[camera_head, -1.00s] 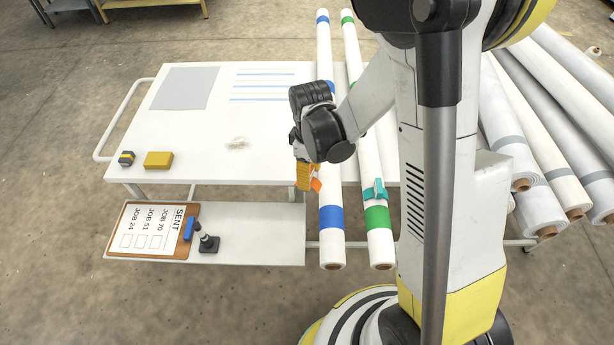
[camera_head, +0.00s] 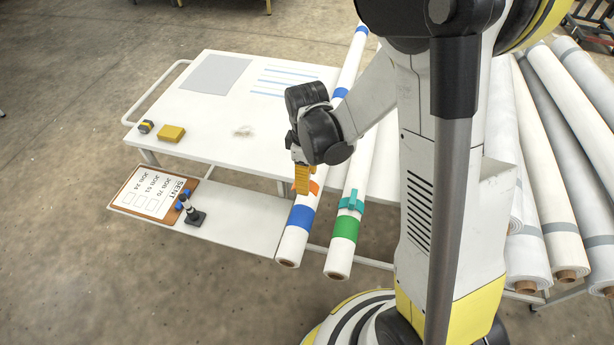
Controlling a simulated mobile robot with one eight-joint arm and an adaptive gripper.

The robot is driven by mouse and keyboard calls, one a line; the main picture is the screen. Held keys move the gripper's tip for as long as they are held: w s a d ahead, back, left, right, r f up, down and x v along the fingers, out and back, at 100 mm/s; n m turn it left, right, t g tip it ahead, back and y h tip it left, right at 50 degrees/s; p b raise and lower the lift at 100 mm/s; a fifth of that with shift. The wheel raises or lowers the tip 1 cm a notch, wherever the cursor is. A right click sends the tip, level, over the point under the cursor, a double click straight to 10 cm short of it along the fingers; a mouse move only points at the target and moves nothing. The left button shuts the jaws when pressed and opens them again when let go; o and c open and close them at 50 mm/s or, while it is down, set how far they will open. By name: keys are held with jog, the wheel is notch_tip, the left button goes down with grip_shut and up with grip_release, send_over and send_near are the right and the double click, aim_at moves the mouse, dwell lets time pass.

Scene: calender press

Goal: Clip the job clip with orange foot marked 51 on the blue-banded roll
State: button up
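The blue-banded roll (camera_head: 293,246) lies lengthwise, its blue band (camera_head: 300,218) near the front end. My gripper (camera_head: 303,182) points down over this roll, just behind the band. Its yellow-orange fingers look closed around a small clip, whose orange foot (camera_head: 314,187) shows at their right side. The foot overlaps the roll in the picture; I cannot tell whether the clip touches or grips it. The clip's number cannot be read, and most of its body is hidden by the fingers.
The green-banded roll (camera_head: 340,258) lies close on the right with a teal clip (camera_head: 350,203) on it. A clipboard (camera_head: 147,210) and a dark stand (camera_head: 194,217) are on the lower shelf. A yellow block (camera_head: 171,133) lies on the table. More rolls (camera_head: 550,215) are at right.

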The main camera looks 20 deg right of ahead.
aim_at(307, 200)
jog(key=shift+f+b, duration=2.15)
jog(key=shift+f, duration=0.85)
jog(key=shift+d+f+b, duration=0.1)
jog(key=shift+f+b, duration=0.45)
jog(key=shift+b, duration=0.25)
dwell(0.4)
jog(key=o, duration=1.5)
jog(key=shift+r+p, duration=2.5)
jog(key=shift+r, duration=1.05)
